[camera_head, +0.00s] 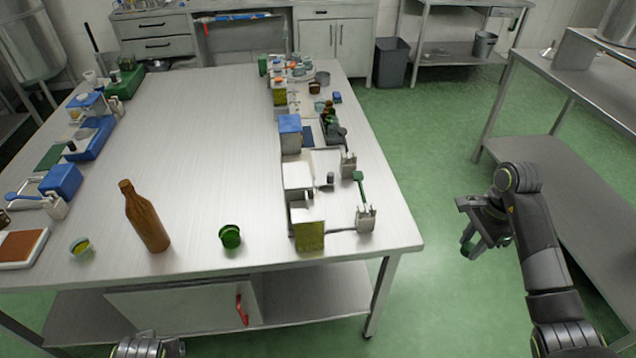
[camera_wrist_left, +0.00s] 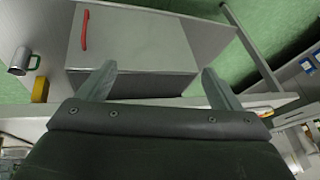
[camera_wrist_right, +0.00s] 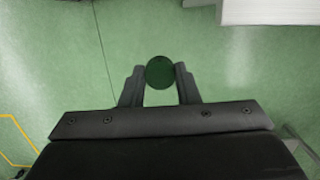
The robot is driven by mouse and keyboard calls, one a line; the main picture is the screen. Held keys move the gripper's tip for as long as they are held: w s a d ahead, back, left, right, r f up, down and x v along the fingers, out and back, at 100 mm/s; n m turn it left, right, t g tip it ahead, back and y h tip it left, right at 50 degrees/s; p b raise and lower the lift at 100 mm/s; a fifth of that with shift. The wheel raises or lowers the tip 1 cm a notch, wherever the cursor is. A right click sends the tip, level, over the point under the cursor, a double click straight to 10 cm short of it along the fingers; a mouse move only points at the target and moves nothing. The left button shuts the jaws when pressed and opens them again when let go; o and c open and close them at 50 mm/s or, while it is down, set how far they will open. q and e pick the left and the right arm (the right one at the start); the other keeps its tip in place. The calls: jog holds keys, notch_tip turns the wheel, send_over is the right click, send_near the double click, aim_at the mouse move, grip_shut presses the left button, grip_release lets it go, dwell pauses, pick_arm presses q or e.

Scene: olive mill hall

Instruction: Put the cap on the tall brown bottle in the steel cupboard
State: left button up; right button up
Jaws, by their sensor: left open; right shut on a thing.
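A tall brown bottle (camera_head: 148,222) stands upright on the steel table's front left part. My right gripper (camera_head: 474,222) is out to the right of the table, over the floor. In the right wrist view it is shut on a round dark green cap (camera_wrist_right: 160,73), held between the fingertips. A steel cupboard (camera_head: 180,303) with a red handle (camera_head: 241,309) is under the tabletop and looks shut. It also shows in the left wrist view (camera_wrist_left: 135,50). My left gripper (camera_wrist_left: 157,85) is open and empty, in front of the cupboard. The cupboard's inside is hidden.
A green round container (camera_head: 230,237) and a small yellowish jar (camera_head: 81,248) flank the bottle on the steel table (camera_head: 215,130). Clutter lines both table sides; the middle is clear. A metal mug (camera_wrist_left: 21,61) and yellow roll (camera_wrist_left: 40,89) are beside the cupboard.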

pick_arm(q)
jog(key=w+r+n+t+y, duration=0.1)
jog(key=w+r+n+y, duration=0.3)
jog(key=w, duration=0.9)
jog(key=w+a+r+n+y, duration=0.1)
jog(key=w+r+n+y, duration=0.3)
jog(key=w, duration=0.8)
jog(key=shift+w+a+r+n+t, duration=0.3)
jog(key=shift+w+n+t, duration=0.1)
jog(key=shift+n, duration=0.2)
jog(key=shift+s+f, duration=0.1)
